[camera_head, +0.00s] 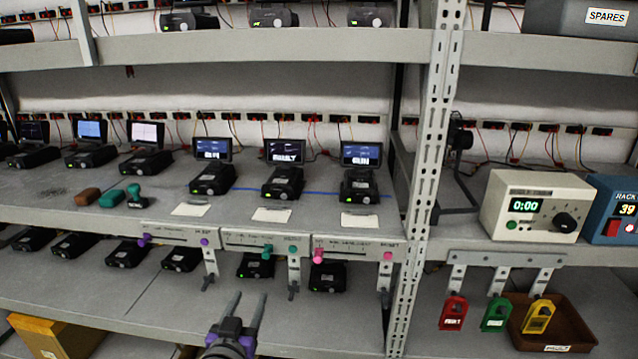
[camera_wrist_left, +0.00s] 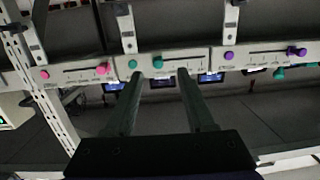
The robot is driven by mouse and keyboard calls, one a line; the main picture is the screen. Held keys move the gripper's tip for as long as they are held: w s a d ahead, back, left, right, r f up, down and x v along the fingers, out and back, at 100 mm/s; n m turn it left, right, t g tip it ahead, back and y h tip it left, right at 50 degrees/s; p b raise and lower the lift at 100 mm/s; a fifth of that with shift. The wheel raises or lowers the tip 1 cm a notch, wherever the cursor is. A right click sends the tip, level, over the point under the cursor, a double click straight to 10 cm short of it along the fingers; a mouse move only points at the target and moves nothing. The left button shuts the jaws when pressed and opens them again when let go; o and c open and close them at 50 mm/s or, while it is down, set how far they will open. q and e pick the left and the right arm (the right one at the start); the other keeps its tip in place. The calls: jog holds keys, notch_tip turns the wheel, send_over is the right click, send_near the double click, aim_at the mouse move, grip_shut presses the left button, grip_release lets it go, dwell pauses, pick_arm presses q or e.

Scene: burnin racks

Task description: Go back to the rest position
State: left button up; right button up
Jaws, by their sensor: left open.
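My left gripper (camera_head: 246,312) is at the bottom middle of the head view, in front of the rack. Its two fingers are apart with nothing between them. In the left wrist view the open fingers (camera_wrist_left: 160,75) point toward the slider panels on the shelf edge, and I see no contact. The panels carry purple (camera_head: 144,239), teal (camera_head: 267,251) and pink (camera_head: 318,256) knobs. My right gripper is in neither view.
Black devices with screens (camera_head: 285,151) stand on the middle shelf (camera_head: 60,200). A metal upright (camera_head: 432,150) divides the rack. Red, green and yellow tags (camera_head: 453,313) hang at right above a brown tray (camera_head: 571,325). A cardboard box (camera_head: 50,335) sits low left.

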pick_arm(q)
jog(key=s+f+g+p, duration=0.2)
jog(key=s+f+g, duration=0.3)
jog(key=s, duration=0.6)
jog(key=s+f+g+p, duration=0.3)
jog(key=s+f+g, duration=0.2)
jog(key=s, duration=0.7)
jog(key=shift+s+d+f+g, duration=0.15)
jog(key=shift+d+f+g, duration=0.25)
jog(key=shift+g, duration=0.3)
